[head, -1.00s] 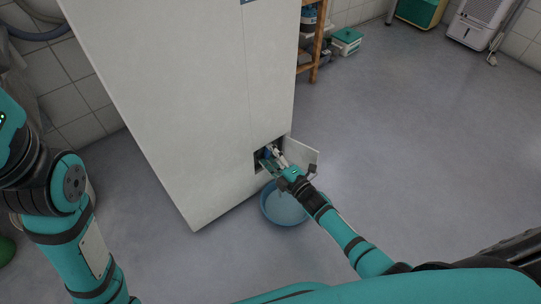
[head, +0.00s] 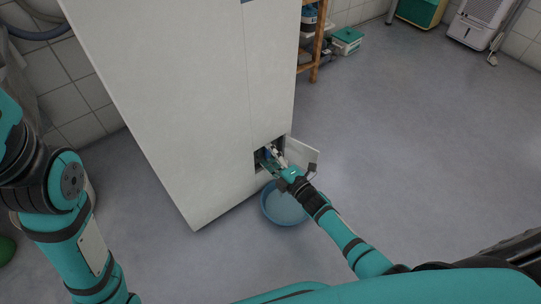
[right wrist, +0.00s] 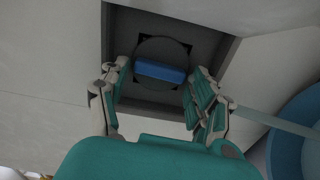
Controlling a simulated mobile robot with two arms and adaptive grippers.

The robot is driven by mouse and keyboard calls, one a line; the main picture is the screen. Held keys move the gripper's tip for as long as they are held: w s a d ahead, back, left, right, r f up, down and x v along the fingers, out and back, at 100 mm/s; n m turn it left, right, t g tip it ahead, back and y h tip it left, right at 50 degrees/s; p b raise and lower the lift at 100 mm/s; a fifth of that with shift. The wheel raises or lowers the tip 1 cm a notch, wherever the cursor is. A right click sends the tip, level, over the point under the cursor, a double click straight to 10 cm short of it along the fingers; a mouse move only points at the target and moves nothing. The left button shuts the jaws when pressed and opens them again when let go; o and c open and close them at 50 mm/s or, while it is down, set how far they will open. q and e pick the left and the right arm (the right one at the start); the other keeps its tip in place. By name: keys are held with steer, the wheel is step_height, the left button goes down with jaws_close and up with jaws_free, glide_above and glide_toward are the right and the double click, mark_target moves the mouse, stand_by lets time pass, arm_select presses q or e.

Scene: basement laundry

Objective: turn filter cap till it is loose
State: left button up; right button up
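The filter cap (right wrist: 160,71) is a dark round disc with a raised blue bar handle across it. It sits in a square recess low on the front of the white machine (head: 190,100). The bar lies nearly level in the right wrist view, tilted slightly down to the right. My right gripper (right wrist: 158,70) reaches into the recess mouth, which also shows in the head view (head: 270,156). Its fingers are spread on either side of the cap, with gaps visible between them and the blue bar. My left arm shows at the left, but its gripper is out of view.
The recess's small white flap (head: 301,154) stands open on the right, beside my right gripper. A blue basin (head: 283,212) lies on the floor below the opening. A wooden shelf (head: 314,45) stands behind the machine.

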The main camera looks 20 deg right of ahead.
steer(key=shift+s+d, duration=0.1)
steer(key=shift+s, duration=0.05)
steer(key=v, duration=1.1)
steer(key=shift+s, duration=0.35)
steer(key=shift+r, duration=0.1)
